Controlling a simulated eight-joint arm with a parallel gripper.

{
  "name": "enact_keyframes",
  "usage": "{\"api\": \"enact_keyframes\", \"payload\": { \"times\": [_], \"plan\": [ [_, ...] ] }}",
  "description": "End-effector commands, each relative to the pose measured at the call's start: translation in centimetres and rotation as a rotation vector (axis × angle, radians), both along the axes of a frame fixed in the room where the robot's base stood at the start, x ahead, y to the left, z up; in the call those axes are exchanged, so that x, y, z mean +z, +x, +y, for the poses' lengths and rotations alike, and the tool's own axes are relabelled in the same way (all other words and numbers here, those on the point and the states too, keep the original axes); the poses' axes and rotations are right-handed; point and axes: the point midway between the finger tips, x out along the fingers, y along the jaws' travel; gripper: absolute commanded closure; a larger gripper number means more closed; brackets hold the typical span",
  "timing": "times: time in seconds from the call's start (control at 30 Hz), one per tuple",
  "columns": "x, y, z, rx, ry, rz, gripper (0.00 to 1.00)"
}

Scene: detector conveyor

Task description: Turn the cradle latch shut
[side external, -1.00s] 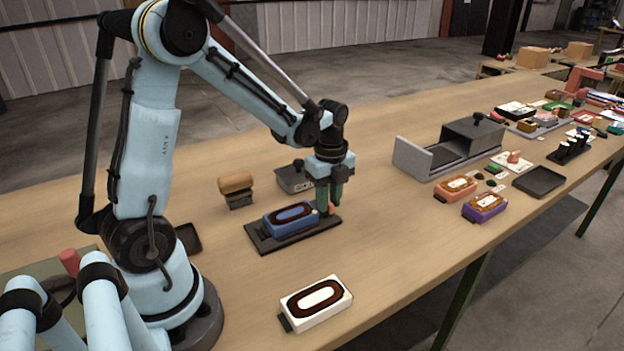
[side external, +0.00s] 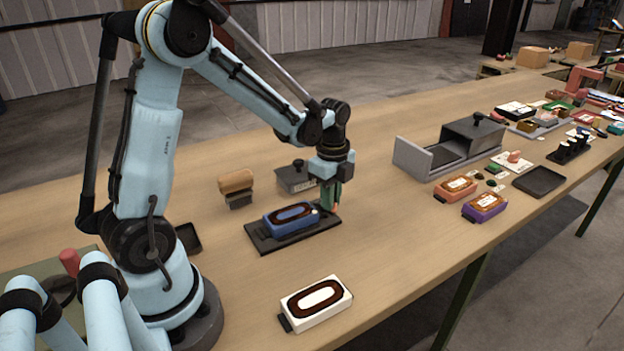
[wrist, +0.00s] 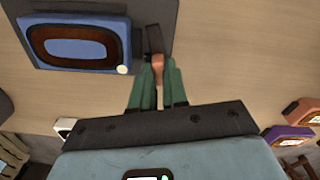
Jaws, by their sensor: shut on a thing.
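The dark cradle (side external: 262,244) lies flat on the table with a blue detector (side external: 290,219) seated on it. The detector has a brown oval ring on top and also shows in the wrist view (wrist: 75,22). My gripper (side external: 331,204) points down at the cradle's right end. In the wrist view its green fingers (wrist: 158,78) are shut on the orange-brown latch (wrist: 158,62), beside a dark block at the cradle's end. A small cream round spot (wrist: 123,69) shows near the detector's corner. The latch's pivot is not clear to see.
A white detector (side external: 316,302) lies nearer the camera. A grey box with a knob (side external: 296,178) and a tan-topped stamp-like block (side external: 236,186) stand behind the cradle. A grey open fixture (side external: 440,158) and orange (side external: 456,188) and purple (side external: 484,206) units lie right.

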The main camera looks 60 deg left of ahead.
Motion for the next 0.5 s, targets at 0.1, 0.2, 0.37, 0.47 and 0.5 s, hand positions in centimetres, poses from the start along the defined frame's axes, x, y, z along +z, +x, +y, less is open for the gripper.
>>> {"api": "enact_keyframes", "payload": {
  "times": [0.1, 0.2, 0.37, 0.47, 0.5],
  "plan": [
    [0.03, 0.23, 0.11, 0.111, 0.0, 0.0, 1.0],
    [0.04, 0.39, 0.19, 0.206, 0.0, 0.0, 1.0],
    [0.05, 0.65, 0.36, 0.358, 0.0, 0.0, 1.0],
    [0.05, 0.81, 0.49, 0.452, 0.0, 0.0, 1.0],
    [0.06, 0.87, 0.53, 0.491, 0.0, 0.0, 1.0]
  ]
}}
